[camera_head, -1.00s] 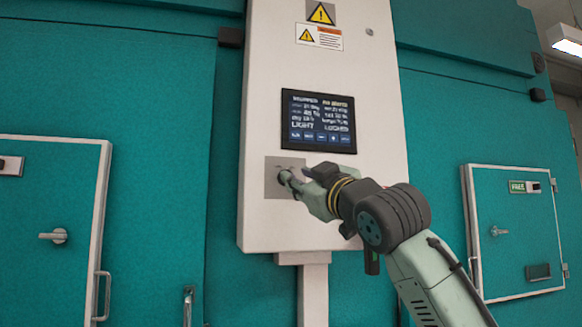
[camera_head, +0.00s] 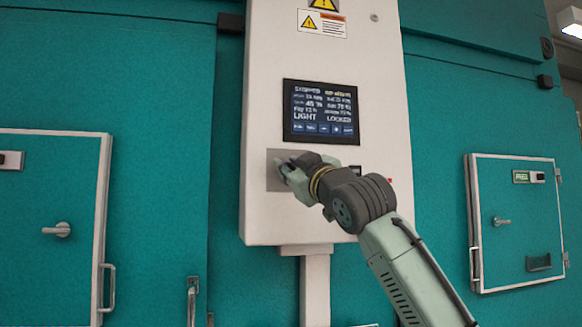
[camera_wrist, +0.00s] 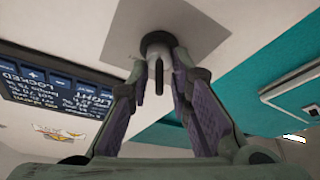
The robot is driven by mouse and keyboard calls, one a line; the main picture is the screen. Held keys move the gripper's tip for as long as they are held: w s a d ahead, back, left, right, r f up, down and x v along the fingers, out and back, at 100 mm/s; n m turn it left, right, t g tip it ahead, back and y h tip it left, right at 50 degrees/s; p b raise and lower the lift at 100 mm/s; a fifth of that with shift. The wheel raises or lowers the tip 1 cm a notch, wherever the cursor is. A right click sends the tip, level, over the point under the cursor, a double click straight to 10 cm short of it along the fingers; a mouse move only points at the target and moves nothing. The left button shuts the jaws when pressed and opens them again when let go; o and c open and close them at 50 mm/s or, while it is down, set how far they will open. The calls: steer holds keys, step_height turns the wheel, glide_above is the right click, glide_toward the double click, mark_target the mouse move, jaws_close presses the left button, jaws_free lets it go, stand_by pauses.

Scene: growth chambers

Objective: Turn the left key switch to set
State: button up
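The control panel (camera_head: 375,120) is a white box on a post. A grey plate (camera_head: 275,185) sits low on its left side, below the screen. My gripper (camera_head: 287,167) is at this plate and hides the key switch in the head view. In the wrist view, the key switch (camera_wrist: 158,43) has a round dark collar on the grey plate (camera_wrist: 197,30), with a narrow dark key (camera_wrist: 159,76) standing out. The gripper's fingers (camera_wrist: 160,72) stand on either side of the key, with a visible gap. Its set position cannot be read.
The screen (camera_head: 320,112) above shows LIGHT and LOCKED; it also shows in the wrist view (camera_wrist: 60,88). Teal chamber doors with handles stand at left (camera_head: 52,225) and right (camera_head: 515,220). A small dark element (camera_head: 355,169) shows on the panel right of my wrist.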

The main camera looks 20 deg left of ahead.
jaws_close()
steer(key=shift+f+m+b, duration=0.1)
steer(key=shift+m+b, duration=0.2)
steer(key=shift+m, duration=0.1)
steer(key=shift+m+t+h+b, duration=0.4)
steer(key=shift+m+t+b, duration=0.25)
steer(key=shift+m, duration=0.55)
steer(key=m+t, duration=0.1)
steer(key=m, duration=0.1)
steer(key=m+h+b, duration=0.1)
steer(key=m, duration=0.1)
steer(key=shift+t+h, duration=0.3)
steer(key=shift+t, duration=0.05)
steer(key=m+h, duration=0.1)
steer(key=m, duration=0.2)
steer(key=m+t+h+b, duration=0.1)
steer(key=m+h, duration=0.1)
steer(key=m, duration=0.1)
steer(key=shift+w+d+t, duration=0.1)
steer(key=shift+t, duration=0.2)
steer(key=shift+d+m+h, duration=0.1)
steer(key=shift+m+h, duration=0.7)
steer(key=shift+m, duration=1.2)
steer(key=shift+w+m, duration=0.1)
steer(key=shift+m, duration=0.2)
